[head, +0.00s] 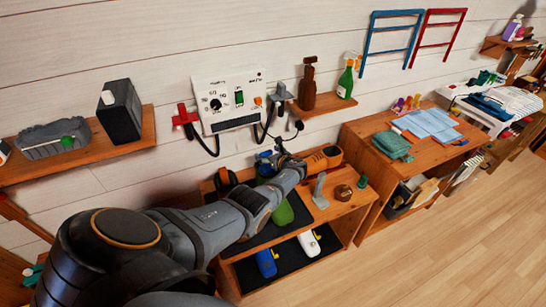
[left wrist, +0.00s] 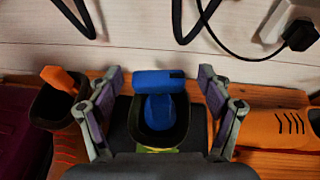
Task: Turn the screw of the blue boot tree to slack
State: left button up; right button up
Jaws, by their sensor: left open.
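The blue boot tree (left wrist: 160,112) stands in the dark opening of a boot in the left wrist view, with its blue crossbar screw handle (left wrist: 158,80) at the top. My left gripper (left wrist: 160,76) is open, with one finger on each side of the handle and a gap on both sides. In the head view, my left gripper (head: 283,158) is over the wooden bench by the wall, beside a small blue part of the boot tree (head: 264,157). My arm hides most of the boot there. My right gripper is not in view.
A boot with an orange boot tree (left wrist: 60,80) stands left of the blue one. An orange item (left wrist: 275,128) lies close on the right. A wall panel (head: 232,98) with hanging cables is behind. A grey stand (head: 320,190) and brown jar (head: 343,193) are on the bench.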

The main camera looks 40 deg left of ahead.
pick_arm(q)
jog(key=v, duration=0.6)
jog(key=shift+s, duration=0.15)
jog(key=shift+d+r, duration=0.1)
